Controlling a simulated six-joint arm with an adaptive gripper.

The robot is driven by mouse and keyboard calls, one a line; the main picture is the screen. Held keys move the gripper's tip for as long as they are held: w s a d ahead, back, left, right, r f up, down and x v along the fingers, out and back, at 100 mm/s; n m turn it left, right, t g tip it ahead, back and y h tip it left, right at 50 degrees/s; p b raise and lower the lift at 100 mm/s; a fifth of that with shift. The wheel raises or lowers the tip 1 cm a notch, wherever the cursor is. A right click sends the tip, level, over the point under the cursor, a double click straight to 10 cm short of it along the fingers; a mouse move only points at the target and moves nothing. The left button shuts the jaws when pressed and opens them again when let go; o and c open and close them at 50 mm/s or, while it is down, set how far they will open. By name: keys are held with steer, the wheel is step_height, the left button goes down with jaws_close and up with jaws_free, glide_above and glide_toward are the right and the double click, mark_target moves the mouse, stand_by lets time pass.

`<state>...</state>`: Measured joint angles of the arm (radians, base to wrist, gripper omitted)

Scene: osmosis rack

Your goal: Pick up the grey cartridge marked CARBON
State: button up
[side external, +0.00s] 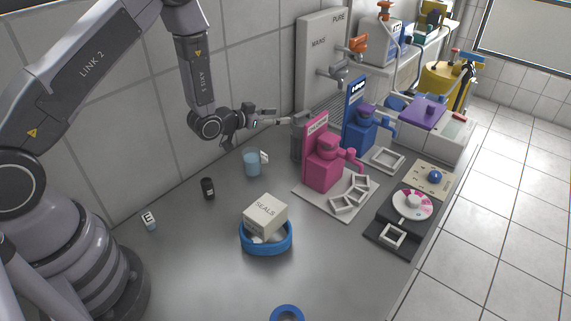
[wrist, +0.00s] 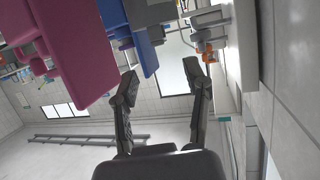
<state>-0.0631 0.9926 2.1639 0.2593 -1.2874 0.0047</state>
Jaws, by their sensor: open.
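No lettering reading CARBON is legible in either view. A grey upright shape (side external: 296,149) stands partly hidden behind the pink panel in the side view. I cannot tell whether it is the cartridge. My gripper (side external: 295,120) points right, level, above the counter, and its tips overlap the top of this shape in the side view. I cannot tell whether they touch it. In the wrist view my gripper (wrist: 160,82) has its two fingers spread, with nothing held between them.
A pink stand (side external: 326,172) and a blue stand (side external: 361,137) rise close to my gripper. A SEALS box (side external: 265,213) sits in a blue bowl (side external: 265,244). A light-blue cup (side external: 252,164) and a black jar (side external: 208,188) stand nearer my base. The front counter is mostly clear.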

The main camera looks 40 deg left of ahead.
mark_target(304, 114)
steer(key=x, duration=1.1)
steer(key=shift+w+f, duration=0.25)
jaws_close()
